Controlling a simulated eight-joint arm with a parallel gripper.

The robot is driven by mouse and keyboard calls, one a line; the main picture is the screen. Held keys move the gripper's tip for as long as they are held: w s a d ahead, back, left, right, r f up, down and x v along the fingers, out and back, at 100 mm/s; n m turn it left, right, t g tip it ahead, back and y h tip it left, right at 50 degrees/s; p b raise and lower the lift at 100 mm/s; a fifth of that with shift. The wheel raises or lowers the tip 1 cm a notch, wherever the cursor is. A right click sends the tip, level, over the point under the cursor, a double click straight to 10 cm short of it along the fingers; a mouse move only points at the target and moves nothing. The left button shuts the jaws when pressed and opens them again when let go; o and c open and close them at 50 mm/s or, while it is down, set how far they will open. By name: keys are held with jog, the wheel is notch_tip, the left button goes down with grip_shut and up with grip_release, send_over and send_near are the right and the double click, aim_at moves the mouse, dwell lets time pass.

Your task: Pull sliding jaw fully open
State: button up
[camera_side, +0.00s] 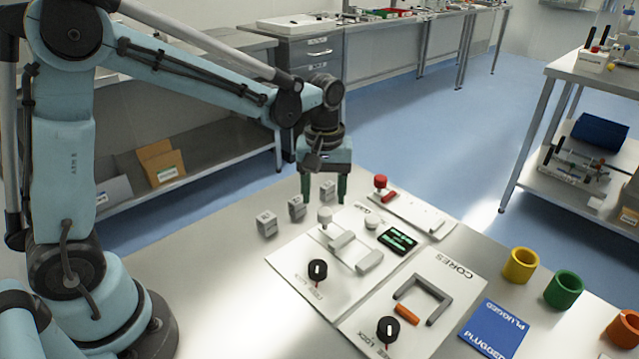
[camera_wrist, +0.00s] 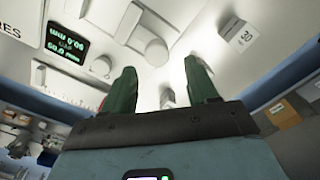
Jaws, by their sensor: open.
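A white gauge panel (camera_side: 300,262) on the bench carries two pale jaw blocks. The nearer one (camera_side: 369,262) and the farther one (camera_side: 342,240) lie roughly parallel with a gap between them. A white round knob (camera_side: 325,215) stands upright by the farther block; I cannot tell for certain which block slides. My gripper (camera_side: 323,193) points down above the bench, behind the knob, apart from it. A pale block (camera_wrist: 129,22) and a white round knob (camera_wrist: 157,52) show beyond the fingertips.
A green-lit display (camera_side: 397,239), a black knob (camera_side: 318,269) and a red knob (camera_side: 380,183) are around. Colored rings (camera_side: 521,265) stand right. The bench's left front is clear.

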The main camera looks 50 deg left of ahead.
aim_at(323, 210)
notch_tip(323, 210, up, 9)
jog(key=shift+f, duration=0.2)
dwell(0.4)
jog(key=s+a+f+m+t, duration=0.1)
jog(key=s+f+m+t, duration=0.1)
jog(key=s+m+t, duration=0.5)
jog(key=s+m, duration=0.2)
jog(key=s, duration=0.2)
jog(key=shift+s+a+f, duration=0.15)
jog(key=shift+a+f, duration=0.05)
jog(key=shift+f, duration=0.1)
